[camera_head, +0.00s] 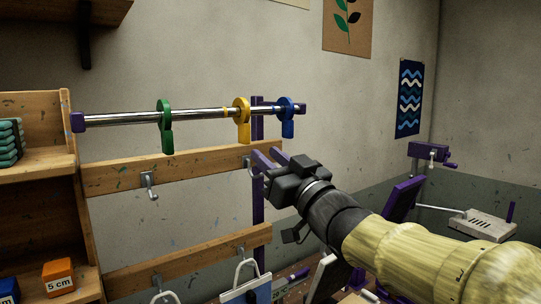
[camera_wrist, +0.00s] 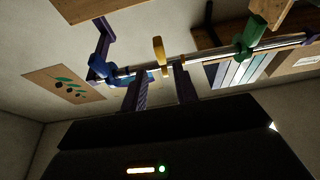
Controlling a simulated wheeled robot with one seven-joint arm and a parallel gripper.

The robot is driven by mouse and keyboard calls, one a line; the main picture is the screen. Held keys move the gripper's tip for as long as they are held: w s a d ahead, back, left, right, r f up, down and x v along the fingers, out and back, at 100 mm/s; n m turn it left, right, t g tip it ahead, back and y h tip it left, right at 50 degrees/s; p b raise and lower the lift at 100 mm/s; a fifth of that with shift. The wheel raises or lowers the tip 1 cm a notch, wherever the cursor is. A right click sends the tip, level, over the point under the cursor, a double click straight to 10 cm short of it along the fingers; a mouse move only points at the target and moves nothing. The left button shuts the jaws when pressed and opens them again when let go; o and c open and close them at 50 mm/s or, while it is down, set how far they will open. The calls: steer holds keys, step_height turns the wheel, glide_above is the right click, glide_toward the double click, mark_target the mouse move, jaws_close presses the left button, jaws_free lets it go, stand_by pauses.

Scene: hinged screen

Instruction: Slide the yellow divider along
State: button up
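The yellow divider (camera_head: 243,119) is a ring with a hanging tab on a shiny horizontal rod (camera_head: 200,114). It sits between the green divider (camera_head: 166,127) to its left and the blue divider (camera_head: 287,117) close on its right. My gripper (camera_head: 267,157) is open and empty, below and slightly right of the yellow tab in the head view. In the wrist view, the yellow divider (camera_wrist: 160,55) appears in line with the gap between my spread fingertips (camera_wrist: 160,68). I see no finger clearly touching it. The blue divider (camera_wrist: 112,75) is left there, the green one (camera_wrist: 245,45) right.
Purple mounts hold the rod's ends, with a purple post (camera_head: 258,200) behind. A wooden rail with hooks (camera_head: 180,170) runs below. A wooden shelf (camera_head: 40,150) stands left. A purple clamp device (camera_head: 432,153) is at right.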

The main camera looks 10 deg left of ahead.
mark_target(248, 140)
steer(key=p+x, duration=0.5)
steer(key=x, duration=0.3)
steer(key=shift+r, duration=0.1)
steer(key=shift+f, duration=0.25)
jaws_close()
